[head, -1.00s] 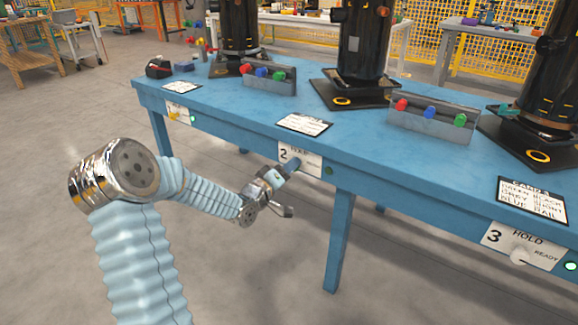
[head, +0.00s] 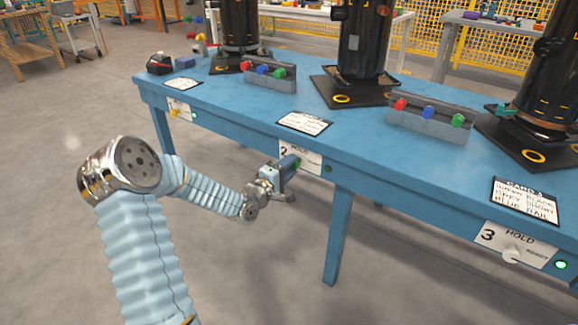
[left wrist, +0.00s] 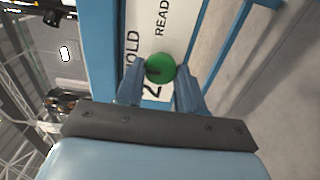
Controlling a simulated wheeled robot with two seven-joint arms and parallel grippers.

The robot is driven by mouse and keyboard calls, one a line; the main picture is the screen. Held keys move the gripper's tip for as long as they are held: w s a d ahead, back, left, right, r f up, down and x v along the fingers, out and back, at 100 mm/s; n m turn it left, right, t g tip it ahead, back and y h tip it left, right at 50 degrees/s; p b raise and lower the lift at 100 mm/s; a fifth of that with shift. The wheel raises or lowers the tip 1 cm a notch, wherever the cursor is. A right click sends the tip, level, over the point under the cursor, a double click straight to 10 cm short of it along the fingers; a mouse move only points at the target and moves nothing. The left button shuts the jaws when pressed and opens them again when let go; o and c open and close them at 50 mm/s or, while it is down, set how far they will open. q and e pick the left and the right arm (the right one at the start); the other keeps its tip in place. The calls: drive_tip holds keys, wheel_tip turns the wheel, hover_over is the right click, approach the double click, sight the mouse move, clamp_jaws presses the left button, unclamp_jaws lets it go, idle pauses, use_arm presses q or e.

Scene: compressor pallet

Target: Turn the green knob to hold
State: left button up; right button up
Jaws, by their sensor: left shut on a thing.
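The green knob (left wrist: 160,68) shows in the left wrist view on the white station 2 panel (left wrist: 148,35), which carries the words HOLD and READY. A dark mark lies on the knob's left side in that picture. My left gripper (left wrist: 160,76) has its two blue fingers on either side of the knob and is shut on it. In the head view my left gripper (head: 287,165) is at the station 2 panel (head: 305,155) on the table's front edge and hides the knob there. My right gripper is in neither view.
The blue table (head: 240,115) carries black compressors (head: 362,45) and grey trays (head: 432,122) with coloured caps. A table leg (head: 338,235) stands just right of my left gripper. The floor in front is clear.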

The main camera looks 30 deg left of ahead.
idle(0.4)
use_arm(q)
drive_tip(key=o, duration=1)
drive_tip(key=shift+s, duration=0.1)
drive_tip(key=s+a, duration=0.1)
drive_tip(key=s, duration=1.2)
drive_tip(key=shift+s, duration=0.3)
drive_tip(key=shift+a, duration=0.1)
